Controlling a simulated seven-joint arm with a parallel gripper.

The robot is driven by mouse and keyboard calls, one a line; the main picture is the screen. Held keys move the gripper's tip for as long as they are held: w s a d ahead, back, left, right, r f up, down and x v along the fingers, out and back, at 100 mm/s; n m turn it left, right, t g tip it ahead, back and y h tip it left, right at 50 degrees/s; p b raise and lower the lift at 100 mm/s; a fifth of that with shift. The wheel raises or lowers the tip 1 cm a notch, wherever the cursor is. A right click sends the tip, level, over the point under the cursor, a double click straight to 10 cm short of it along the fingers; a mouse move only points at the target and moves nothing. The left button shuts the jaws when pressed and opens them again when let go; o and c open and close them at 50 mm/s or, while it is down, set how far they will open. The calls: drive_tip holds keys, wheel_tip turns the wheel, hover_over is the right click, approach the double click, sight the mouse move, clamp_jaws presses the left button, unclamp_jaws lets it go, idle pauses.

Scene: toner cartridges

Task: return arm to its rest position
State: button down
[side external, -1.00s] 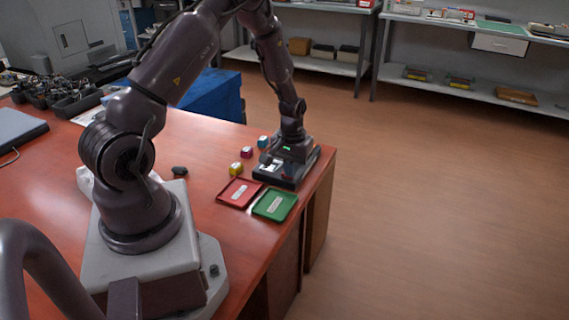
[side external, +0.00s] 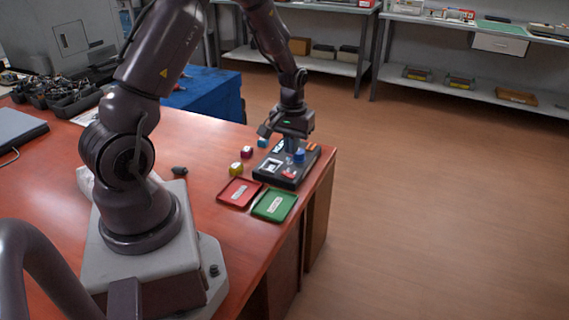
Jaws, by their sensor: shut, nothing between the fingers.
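My gripper (side external: 290,142) is above the back part of a dark block-like unit (side external: 272,179) near the table's right edge. Its fingers are small and partly shaded, and I see nothing held in them. A blue piece (side external: 299,156) stands on the unit, just below and right of the gripper. The unit also shows a pale square, a small red part and an orange strip. Beside it on the left stand small cartridges: yellow (side external: 236,169), magenta (side external: 247,152) and cyan (side external: 262,142).
A red tray (side external: 231,197) and a green tray (side external: 264,211) with pale labels lie in front of the unit. A small dark object (side external: 180,170) lies near my base. A blue box (side external: 205,92) stands behind the table. The air above the table's middle is clear.

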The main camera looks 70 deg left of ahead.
drive_tip(key=shift+s+d, duration=0.15)
drive_tip(key=shift+s, duration=0.1)
drive_tip(key=s+d+r+m+t, duration=0.2)
drive_tip(key=s+d+r+m, duration=0.2)
drive_tip(key=d+r, duration=0.6)
drive_tip(key=s+d+r+m+t, duration=0.3)
drive_tip(key=s+d+r+m, duration=0.2)
drive_tip(key=s+d+r, duration=0.4)
wheel_tip(320, 180, up, 5)
drive_tip(key=shift+d+r+t, duration=0.15)
drive_tip(key=shift+d+t, duration=0.15)
drive_tip(key=shift+d, duration=0.25)
drive_tip(key=c, duration=1.8)
unclamp_jaws()
drive_tip(key=shift+s, duration=0.1)
